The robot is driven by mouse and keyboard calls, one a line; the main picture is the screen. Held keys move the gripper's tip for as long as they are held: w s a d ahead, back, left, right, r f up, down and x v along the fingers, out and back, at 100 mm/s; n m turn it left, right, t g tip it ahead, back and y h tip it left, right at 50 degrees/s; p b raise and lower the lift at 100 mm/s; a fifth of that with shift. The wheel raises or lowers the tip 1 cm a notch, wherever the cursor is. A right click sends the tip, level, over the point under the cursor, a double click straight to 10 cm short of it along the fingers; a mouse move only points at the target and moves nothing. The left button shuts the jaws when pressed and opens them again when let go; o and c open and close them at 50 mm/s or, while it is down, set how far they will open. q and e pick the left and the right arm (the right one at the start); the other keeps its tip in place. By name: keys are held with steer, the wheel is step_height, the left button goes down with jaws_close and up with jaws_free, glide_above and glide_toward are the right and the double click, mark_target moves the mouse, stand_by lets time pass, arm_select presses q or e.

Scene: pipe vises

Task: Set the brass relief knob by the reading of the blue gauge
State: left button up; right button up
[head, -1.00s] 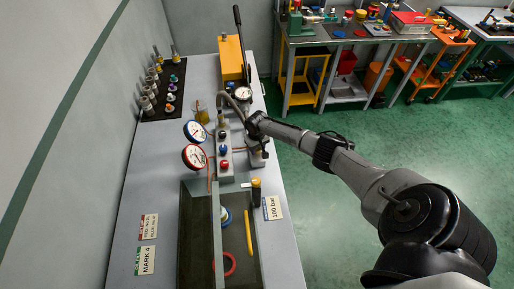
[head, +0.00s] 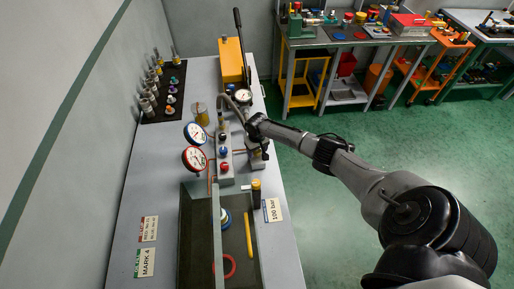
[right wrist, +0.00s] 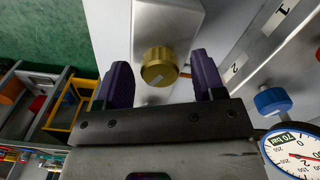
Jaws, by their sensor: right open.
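The brass knob (right wrist: 158,66) sits on a pale metal block (right wrist: 167,25) in the right wrist view. My right gripper (right wrist: 161,62) is open, its two purple fingers apart on either side of the knob, with visible gaps to both. In the head view my right gripper (head: 256,141) is over the bench's right side, and the knob is hidden there. The blue-rimmed gauge (head: 195,134) stands left of the valve block in the head view; its reading is too small to make out. My left gripper is not in view.
A red-rimmed gauge (head: 194,159) stands nearer than the blue one. Another gauge (head: 242,96) is by the yellow pump (head: 231,61). A blue knob (right wrist: 272,100) lies right of my fingers. An open tray (head: 188,240), a yellow marker (head: 248,232) and a "100 bar" card (head: 272,210) are nearer.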

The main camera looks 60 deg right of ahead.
step_height(320, 180, up, 14)
steer(key=p, duration=0.1)
stand_by(0.5)
steer(key=shift+f, duration=0.15)
stand_by(0.5)
